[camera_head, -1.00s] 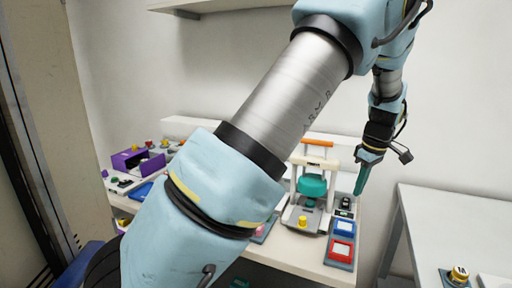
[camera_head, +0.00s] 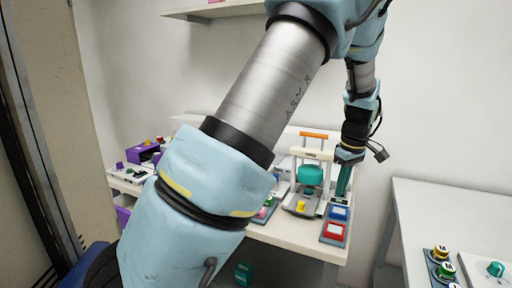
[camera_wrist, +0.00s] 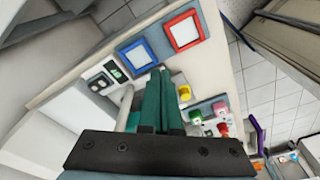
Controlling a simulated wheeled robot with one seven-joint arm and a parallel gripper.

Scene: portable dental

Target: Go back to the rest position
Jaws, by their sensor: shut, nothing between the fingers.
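My gripper (camera_head: 343,184) hangs at the right end of the back table, its long green fingers pointing down. It is just right of the white press-like device (camera_head: 305,185) with the orange handle and teal part. In the wrist view my gripper (camera_wrist: 161,75) shows its two green fingers side by side and closed, with nothing held. The fingertips appear above the table, near the blue-framed square (camera_wrist: 138,57) and the red-framed square (camera_wrist: 184,31). My arm hides part of the table in the head view.
A purple box (camera_head: 143,153) stands at the table's left. A yellow knob (camera_wrist: 184,92) is near the fingers in the wrist view. A white table (camera_head: 440,210) at the right carries several capped jars (camera_head: 441,253). A shelf (camera_head: 215,10) is on the wall above.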

